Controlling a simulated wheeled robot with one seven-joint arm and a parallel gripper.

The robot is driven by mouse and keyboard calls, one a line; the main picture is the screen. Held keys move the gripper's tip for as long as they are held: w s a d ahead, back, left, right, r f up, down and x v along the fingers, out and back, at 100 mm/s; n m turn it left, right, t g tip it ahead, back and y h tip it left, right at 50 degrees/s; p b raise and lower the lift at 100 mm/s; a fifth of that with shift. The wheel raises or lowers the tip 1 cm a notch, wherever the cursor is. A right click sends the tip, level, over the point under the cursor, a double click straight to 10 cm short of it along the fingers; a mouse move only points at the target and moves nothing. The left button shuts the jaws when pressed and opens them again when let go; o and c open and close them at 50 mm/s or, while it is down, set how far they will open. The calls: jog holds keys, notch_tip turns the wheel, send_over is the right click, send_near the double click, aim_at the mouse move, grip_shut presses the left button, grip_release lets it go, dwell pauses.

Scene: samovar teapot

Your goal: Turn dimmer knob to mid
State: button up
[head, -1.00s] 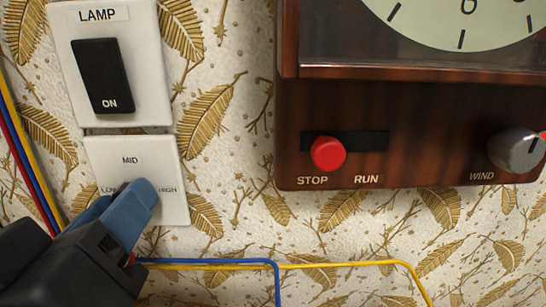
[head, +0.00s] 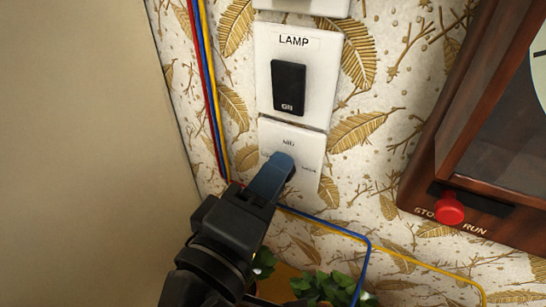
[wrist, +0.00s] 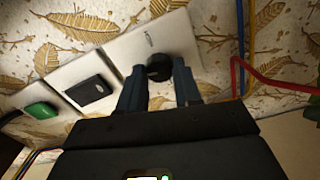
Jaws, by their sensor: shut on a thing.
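The dimmer is a white wall plate (head: 308,140) marked MID at the top, below the LAMP plate. It also shows in the wrist view (wrist: 128,50). Its round black knob (wrist: 159,67) shows between my fingers in the wrist view. In the head view my blue fingers mostly hide the knob. My gripper (head: 280,165) is shut on the knob, coming from the lower left; its two fingers also show in the wrist view (wrist: 159,80). The knob's pointer cannot be made out, so its setting is unclear.
The black LAMP switch (head: 288,86) is just above. A wooden clock case (head: 440,165) with a red stop/run slider (head: 449,208) is at right. Coloured wires (head: 208,90) run left of the plates and below. A green plant (head: 325,288) is underneath. A green button (wrist: 38,109) shows in the wrist view.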

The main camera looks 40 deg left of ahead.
jog(key=shift+n+p, duration=1)
jog(key=shift+n, duration=0.1)
jog(key=o, duration=1)
jog(key=shift+o, duration=0.2)
jog(key=shift+s+f, duration=0.1)
jog(key=b+v, duration=0.1)
jog(key=v, duration=0.6)
jog(key=shift+s+b, duration=0.3)
jog(key=shift+b, duration=0.05)
jog(key=shift+d, duration=0.1)
